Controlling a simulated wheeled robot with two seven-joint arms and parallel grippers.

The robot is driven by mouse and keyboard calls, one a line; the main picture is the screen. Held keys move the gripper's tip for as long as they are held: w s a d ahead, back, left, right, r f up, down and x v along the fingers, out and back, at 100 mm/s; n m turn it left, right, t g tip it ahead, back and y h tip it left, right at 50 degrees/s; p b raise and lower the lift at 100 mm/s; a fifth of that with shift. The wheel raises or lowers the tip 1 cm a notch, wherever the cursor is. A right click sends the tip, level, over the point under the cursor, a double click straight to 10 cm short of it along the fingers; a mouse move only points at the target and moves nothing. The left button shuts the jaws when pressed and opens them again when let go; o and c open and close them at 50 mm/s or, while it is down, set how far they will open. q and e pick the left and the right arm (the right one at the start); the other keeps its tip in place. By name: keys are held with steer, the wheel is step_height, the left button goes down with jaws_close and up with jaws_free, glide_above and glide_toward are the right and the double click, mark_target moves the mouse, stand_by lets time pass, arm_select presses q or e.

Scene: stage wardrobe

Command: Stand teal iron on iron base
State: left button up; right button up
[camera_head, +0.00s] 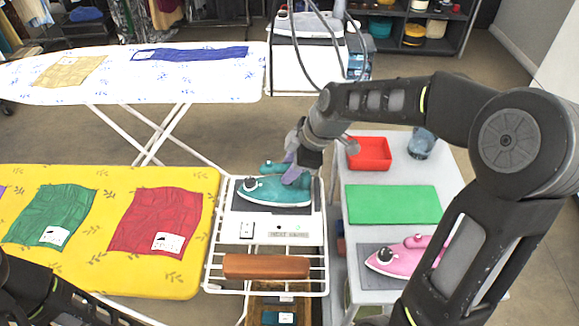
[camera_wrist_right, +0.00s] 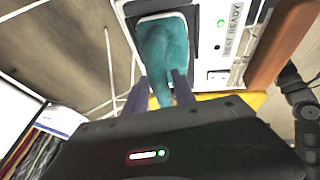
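The teal iron (camera_head: 272,190) lies on its soleplate, nose to the left, on the dark pad of the iron base (camera_head: 240,200) at the end of the yellow ironing board. My right gripper (camera_head: 292,174) reaches down over its rear end. In the right wrist view the teal iron (camera_wrist_right: 163,48) fills the gap between my two fingers (camera_wrist_right: 160,78), which look shut on it at the rear. The exact contact is partly hidden. Only part of my left arm shows at the lower left; its gripper is not in view.
A brown wooden-looking bar (camera_head: 265,267) crosses the rack in front of the base's white panel (camera_head: 273,228). The grey table (camera_head: 375,225) to the right holds a red tray (camera_head: 369,154), a green mat (camera_head: 394,204) and a pink iron (camera_head: 400,258). Folded garments lie on both boards.

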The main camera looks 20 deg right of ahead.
steer(key=shift+o, duration=1.1)
steer(key=shift+r, duration=0.1)
steer(key=v, duration=1.2)
steer(key=shift+a, duration=0.1)
